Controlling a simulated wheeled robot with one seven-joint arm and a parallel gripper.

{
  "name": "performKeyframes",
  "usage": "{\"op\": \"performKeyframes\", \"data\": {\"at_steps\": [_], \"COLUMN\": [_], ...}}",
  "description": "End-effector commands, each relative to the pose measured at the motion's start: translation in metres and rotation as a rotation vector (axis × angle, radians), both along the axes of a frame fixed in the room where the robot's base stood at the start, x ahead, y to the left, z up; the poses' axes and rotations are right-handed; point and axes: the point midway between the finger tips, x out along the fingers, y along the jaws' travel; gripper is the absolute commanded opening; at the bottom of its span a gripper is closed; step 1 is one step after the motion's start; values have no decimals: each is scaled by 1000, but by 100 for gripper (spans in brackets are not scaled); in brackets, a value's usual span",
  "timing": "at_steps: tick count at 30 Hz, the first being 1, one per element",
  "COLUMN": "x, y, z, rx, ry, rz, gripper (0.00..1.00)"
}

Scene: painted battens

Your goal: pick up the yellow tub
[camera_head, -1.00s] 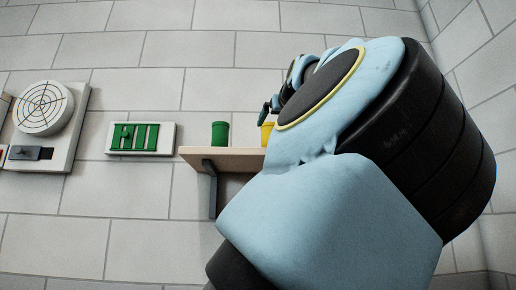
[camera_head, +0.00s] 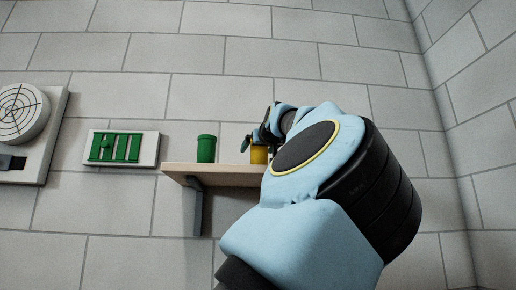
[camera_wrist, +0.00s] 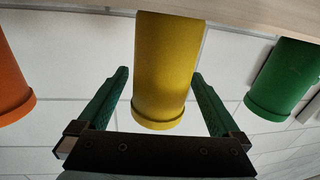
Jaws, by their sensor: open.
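The yellow tub (camera_head: 259,156) stands on a wooden shelf (camera_head: 215,174), partly hidden by my arm in the head view. In the wrist view, which looks upside down, the yellow tub (camera_wrist: 165,70) hangs from the shelf edge (camera_wrist: 240,12) at the top, its rimmed end toward my palm. My gripper (camera_wrist: 160,75) is open, with one green finger on each side of the tub. Gaps show between the fingers and the tub. In the head view my gripper (camera_head: 255,140) is at the tub, largely hidden by my arm.
A green tub (camera_head: 206,149) stands on the shelf to the left; it also shows in the wrist view (camera_wrist: 285,78). An orange tub (camera_wrist: 12,80) is on the other side, hidden in the head view. A wall panel with green bars (camera_head: 120,148) is left of the shelf.

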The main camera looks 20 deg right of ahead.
Motion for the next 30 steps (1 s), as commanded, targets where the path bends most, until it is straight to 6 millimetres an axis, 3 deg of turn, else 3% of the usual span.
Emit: {"op": "performKeyframes", "data": {"at_steps": [4,12,30], "x": [14,16,15], "y": [-2,-3,-3], "z": [2,0,0], "rx": [2,1,1], "ry": [0,0,-1], "rz": [1,-1,-1], "gripper": [100,99,31]}}
